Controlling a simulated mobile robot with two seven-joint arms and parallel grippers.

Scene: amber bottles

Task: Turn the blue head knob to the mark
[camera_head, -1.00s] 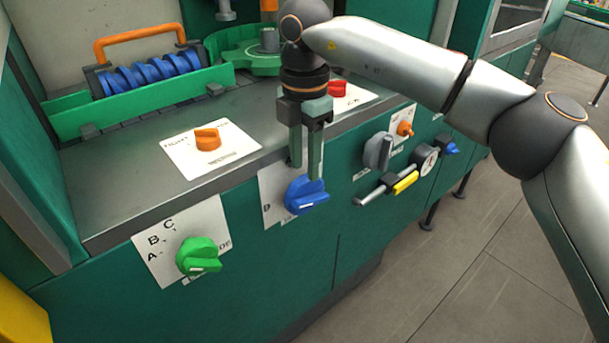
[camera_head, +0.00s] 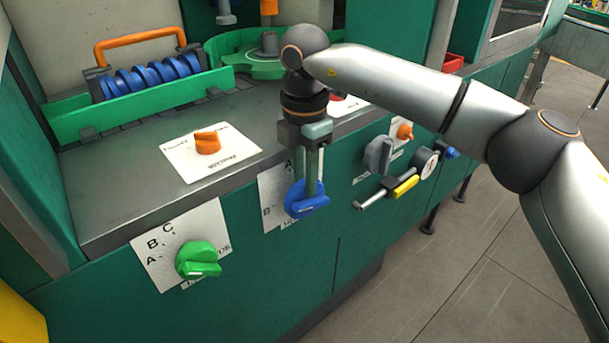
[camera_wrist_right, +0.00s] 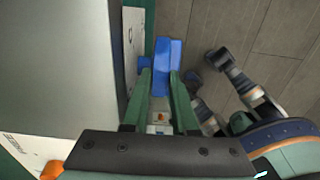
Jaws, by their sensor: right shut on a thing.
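The blue head knob (camera_head: 308,207) sits on the green front panel, below the counter's edge. Its white plate (camera_head: 275,190) is partly covered by my gripper and the knob, so I cannot read all its marks; one letter shows at the left. My right gripper (camera_head: 309,188) points down with its two fingers shut on the blue knob. The right wrist view shows the knob (camera_wrist_right: 168,55) at the ends of the fingers (camera_wrist_right: 160,88). My left gripper is not in view.
A green knob (camera_head: 198,260) on a lettered plate is at the lower left. An orange knob (camera_head: 207,143) is on the counter (camera_head: 110,195).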

